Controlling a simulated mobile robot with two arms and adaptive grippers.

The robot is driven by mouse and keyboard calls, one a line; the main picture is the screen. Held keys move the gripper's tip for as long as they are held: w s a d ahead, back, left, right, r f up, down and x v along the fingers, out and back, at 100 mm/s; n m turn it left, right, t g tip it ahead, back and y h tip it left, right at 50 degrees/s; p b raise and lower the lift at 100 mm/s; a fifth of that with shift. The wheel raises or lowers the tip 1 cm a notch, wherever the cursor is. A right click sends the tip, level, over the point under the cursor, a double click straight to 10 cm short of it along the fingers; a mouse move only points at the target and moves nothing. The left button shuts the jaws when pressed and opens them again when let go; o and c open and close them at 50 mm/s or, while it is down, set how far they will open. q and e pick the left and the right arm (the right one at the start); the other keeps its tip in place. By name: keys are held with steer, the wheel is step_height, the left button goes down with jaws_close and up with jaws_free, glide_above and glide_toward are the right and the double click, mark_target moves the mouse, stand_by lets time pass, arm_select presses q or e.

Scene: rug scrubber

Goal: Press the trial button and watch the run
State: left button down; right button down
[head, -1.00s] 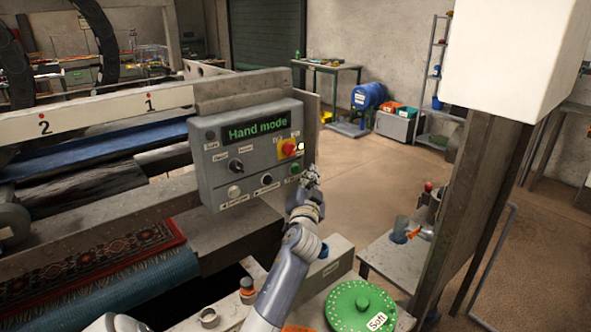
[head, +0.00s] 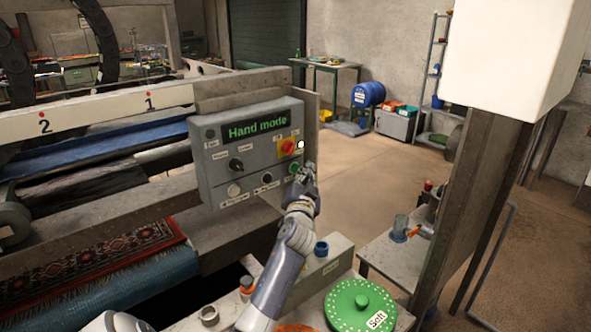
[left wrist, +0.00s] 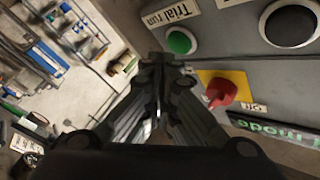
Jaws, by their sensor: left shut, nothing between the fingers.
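The grey control panel (head: 205,190) carries a lit display (head: 256,129) reading "Hand mode". Its green button (head: 294,167) is at the lower right; in the left wrist view the green button (left wrist: 181,40) sits beside a "Trial run" label (left wrist: 170,13). My left gripper (head: 304,174) is shut and empty, its tips close to the green button. In the left wrist view the fingertips (left wrist: 166,62) lie just below the button in the picture; I cannot tell whether they touch. My right gripper is not in view.
A red knob (head: 289,146) on a yellow plate is just above the button. A dark selector (head: 236,164) and black and white buttons share the panel. A patterned rug (head: 110,250) lies at left. A green "Soft" disc (head: 360,300) is on the bench. Open floor lies at right.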

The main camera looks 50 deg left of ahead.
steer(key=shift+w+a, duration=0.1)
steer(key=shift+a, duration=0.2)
arm_select(q)
steer(key=shift+a, duration=0.15)
steer(key=shift+a, duration=0.3)
steer(key=shift+a, duration=0.1)
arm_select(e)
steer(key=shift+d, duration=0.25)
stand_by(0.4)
